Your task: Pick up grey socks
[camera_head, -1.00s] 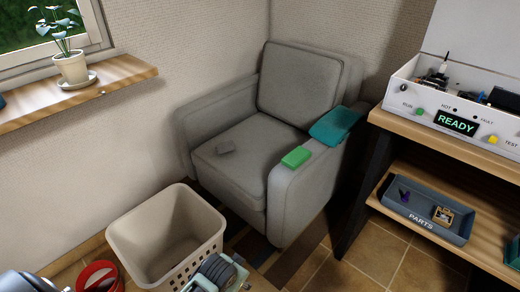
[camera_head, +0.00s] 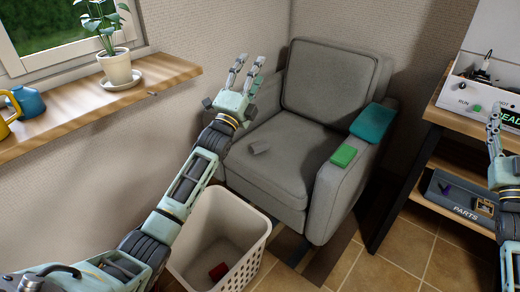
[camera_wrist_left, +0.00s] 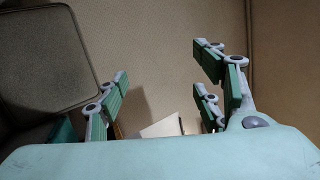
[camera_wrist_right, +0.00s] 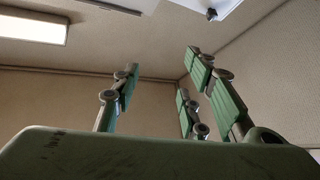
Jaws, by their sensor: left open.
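My left gripper (camera_head: 247,72) is open and empty, fingers pointing up, in front of the wall at the chair's left side. It is above and left of the socks, apart from them. In the left wrist view its spread fingers (camera_wrist_left: 160,90) hold nothing, and I cannot make out the socks there. My right gripper (camera_head: 494,118) is at the right edge, partly cut off; the right wrist view shows its fingers (camera_wrist_right: 155,85) spread and empty.
A white basket (camera_head: 255,258) with a red item (camera_head: 218,271) inside stands before the chair. A green folded cloth (camera_head: 344,156) and a teal one (camera_head: 373,122) lie on the armrest. A windowsill (camera_head: 150,85) bears a plant and mugs. A wooden shelf unit (camera_head: 440,115) stands right.

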